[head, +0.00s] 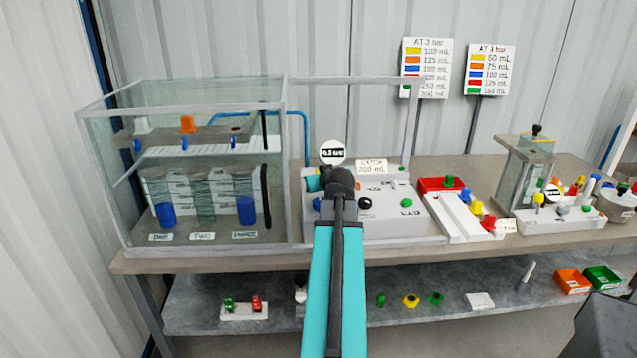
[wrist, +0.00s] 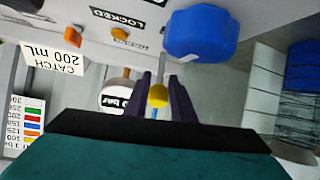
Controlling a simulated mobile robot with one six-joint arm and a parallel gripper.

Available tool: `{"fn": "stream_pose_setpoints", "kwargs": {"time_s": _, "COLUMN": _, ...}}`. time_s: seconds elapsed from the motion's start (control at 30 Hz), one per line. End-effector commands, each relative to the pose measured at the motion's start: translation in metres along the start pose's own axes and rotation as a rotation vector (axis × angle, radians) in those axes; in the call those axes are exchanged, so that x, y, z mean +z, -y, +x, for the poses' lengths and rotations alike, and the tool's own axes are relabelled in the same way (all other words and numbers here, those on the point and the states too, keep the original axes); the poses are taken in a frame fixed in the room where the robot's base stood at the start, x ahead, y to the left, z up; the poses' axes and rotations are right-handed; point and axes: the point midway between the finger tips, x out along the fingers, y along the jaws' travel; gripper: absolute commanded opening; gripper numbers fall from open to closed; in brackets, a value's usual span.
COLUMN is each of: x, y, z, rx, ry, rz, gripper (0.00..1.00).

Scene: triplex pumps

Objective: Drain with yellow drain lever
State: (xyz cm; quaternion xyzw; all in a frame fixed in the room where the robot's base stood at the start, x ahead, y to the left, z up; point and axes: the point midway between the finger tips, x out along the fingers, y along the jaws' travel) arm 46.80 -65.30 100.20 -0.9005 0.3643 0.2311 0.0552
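The yellow ball knob of the drain lever (wrist: 158,96) sits between the two dark fingers of my gripper (wrist: 160,78) in the wrist view. The fingers stand on either side of it, close to its surface. I cannot tell whether they press on it. A thin stem shows beyond the knob.
A large blue knob (wrist: 200,32) is close beside the fingers. A glass tank (head: 110,215) stands left; other coloured controls (head: 476,207) are right. A lower shelf (head: 340,312) holds small parts.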

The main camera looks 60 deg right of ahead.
Motion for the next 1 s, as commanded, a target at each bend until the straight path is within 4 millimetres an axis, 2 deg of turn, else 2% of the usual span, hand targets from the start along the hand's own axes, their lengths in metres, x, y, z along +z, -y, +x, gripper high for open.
{"fn": "stream_pose_setpoints", "kwargs": {"time_s": 0.03, "x": 0.004, "y": 0.001, "z": -0.001, "rx": -0.003, "ry": 0.008, "rz": 0.0, "gripper": 0.29}}
{"fn": "stream_pose_setpoints", "kwargs": {"time_s": 0.1, "x": 0.003, "y": 0.0, "z": 0.0, "rx": -0.002, "ry": 0.007, "rz": 0.0, "gripper": 0.4}}
{"fn": "stream_pose_setpoints", "kwargs": {"time_s": 0.57, "x": 0.002, "y": -0.001, "z": -0.005, "rx": 0.001, "ry": 0.004, "rz": 0.0, "gripper": 0.4}}
{"fn": "stream_pose_setpoints", "kwargs": {"time_s": 0.77, "x": 0.003, "y": -0.001, "z": -0.019, "rx": 0.001, "ry": 0.003, "rz": 0.001, "gripper": 0.4}}
{"fn": "stream_pose_setpoints", "kwargs": {"time_s": 1.0, "x": 0.003, "y": -0.001, "z": -0.048, "rx": 0.002, "ry": 0.002, "rz": 0.001, "gripper": 0.4}}
